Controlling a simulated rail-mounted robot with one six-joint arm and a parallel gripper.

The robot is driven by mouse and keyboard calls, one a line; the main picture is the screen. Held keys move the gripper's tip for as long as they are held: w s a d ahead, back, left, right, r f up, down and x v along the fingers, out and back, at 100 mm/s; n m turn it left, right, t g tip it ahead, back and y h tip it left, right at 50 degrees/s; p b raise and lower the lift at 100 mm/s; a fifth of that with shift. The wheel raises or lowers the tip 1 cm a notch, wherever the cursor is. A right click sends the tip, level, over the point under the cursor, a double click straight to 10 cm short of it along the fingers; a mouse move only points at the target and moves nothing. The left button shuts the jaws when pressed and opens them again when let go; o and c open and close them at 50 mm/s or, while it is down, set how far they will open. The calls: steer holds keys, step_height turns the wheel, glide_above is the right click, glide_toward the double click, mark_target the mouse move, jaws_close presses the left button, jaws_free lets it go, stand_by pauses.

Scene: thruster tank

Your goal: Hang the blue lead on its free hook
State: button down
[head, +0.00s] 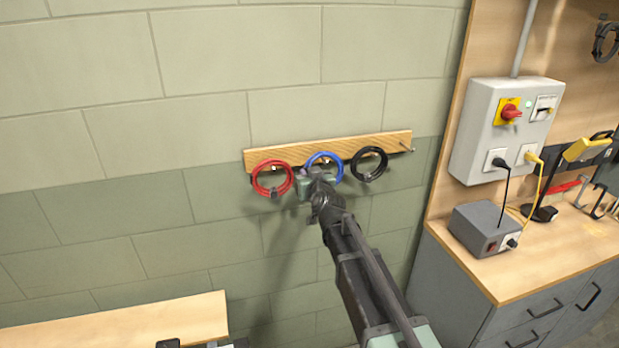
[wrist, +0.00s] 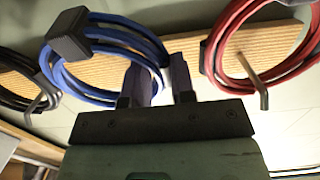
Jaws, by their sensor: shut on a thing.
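The blue lead (head: 322,155) is a coil in front of the wooden hook rail (head: 290,150), between the red lead (head: 258,183) and the black lead (head: 382,167). My gripper (head: 318,174) reaches up to it from below. In the wrist view my gripper (wrist: 158,82) has its fingers on either side of the strands of the blue lead (wrist: 120,38), holding it. A dark tie block wraps the coil. I cannot tell whether the blue lead still rests on a hook. A bare hook (head: 409,148) sticks out at the rail's right end.
The red lead (wrist: 227,60) hangs close beside my fingers in the wrist view, on a bent metal hook (wrist: 256,85). A grey switch box (head: 480,130) and a workbench (head: 545,255) stand to the right. The wall below the rail is clear.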

stand_by(0.4)
steer(key=c, duration=0.9)
jaws_free()
steer(key=p+v, duration=0.1)
steer(key=v, duration=1)
steer(key=s+f+g, duration=0.7)
steer(key=f+g, duration=0.1)
steer(key=f, duration=0.1)
steer(key=s+d+f+m+g+h, duration=0.1)
steer(key=s+d+f+g+h, duration=0.1)
steer(key=s+d, duration=0.3)
steer(key=s+d+f+m+g+h, duration=0.1)
steer(key=s+d+f+g+h, duration=0.1)
steer(key=s+d, duration=0.3)
steer(key=s+d+f+m+g+h, duration=0.1)
steer(key=s+d+g, duration=0.3)
steer(key=d, duration=0.5)
steer(key=shift+s+d+f+m+h, duration=0.2)
steer(key=shift+s+f+m+h, duration=0.25)
steer(key=shift+s+f, duration=0.35)
